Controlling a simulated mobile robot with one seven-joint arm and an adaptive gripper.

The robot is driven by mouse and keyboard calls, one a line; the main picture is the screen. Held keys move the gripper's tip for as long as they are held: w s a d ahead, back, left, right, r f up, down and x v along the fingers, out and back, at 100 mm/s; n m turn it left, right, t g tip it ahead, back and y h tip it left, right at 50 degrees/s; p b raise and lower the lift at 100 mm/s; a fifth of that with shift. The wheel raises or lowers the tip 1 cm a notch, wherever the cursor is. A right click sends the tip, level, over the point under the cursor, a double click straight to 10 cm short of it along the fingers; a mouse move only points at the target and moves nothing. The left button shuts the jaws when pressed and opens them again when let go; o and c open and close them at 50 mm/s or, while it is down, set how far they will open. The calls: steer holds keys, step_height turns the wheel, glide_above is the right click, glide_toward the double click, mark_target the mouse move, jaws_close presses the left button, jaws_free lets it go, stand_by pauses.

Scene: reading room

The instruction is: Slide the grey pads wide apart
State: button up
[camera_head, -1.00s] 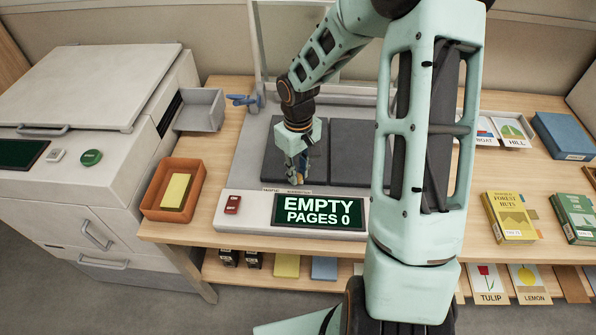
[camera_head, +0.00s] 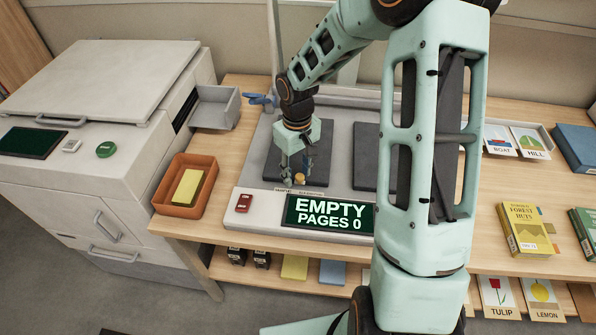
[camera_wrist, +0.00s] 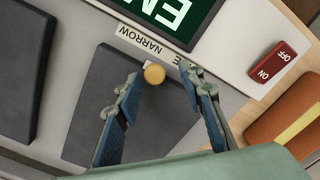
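Two dark grey pads lie on the grey bed of the desk machine. The left pad (camera_head: 322,158) and the right pad (camera_head: 366,160) have a strip of grey bed between them. In the wrist view the nearer pad (camera_wrist: 98,90) is under my fingers and the other pad (camera_wrist: 15,62) is at the left edge. My gripper (camera_head: 297,168) is over the left pad's front part, pointing down. Its blue-lined fingers are spread in the wrist view (camera_wrist: 160,76). A round tan knob (camera_wrist: 154,74) shows between the fingertips, apart from both. A "NARROW" label (camera_wrist: 139,39) is beside it.
The machine's display (camera_head: 328,214) reads "EMPTY PAGES 0". A red switch (camera_head: 244,203) is left of it. An orange tray (camera_head: 160,205) with a yellow block stands further left. Books and picture cards (camera_head: 516,140) are on the right. My arm hides part of the right pad.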

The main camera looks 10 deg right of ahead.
steer(key=shift+r, duration=0.1)
steer(key=shift+d+r, duration=0.1)
steer(key=shift+r, duration=0.25)
step_height(320, 180, up, 11)
steer(key=shift+r, duration=0.15)
stand_by(0.4)
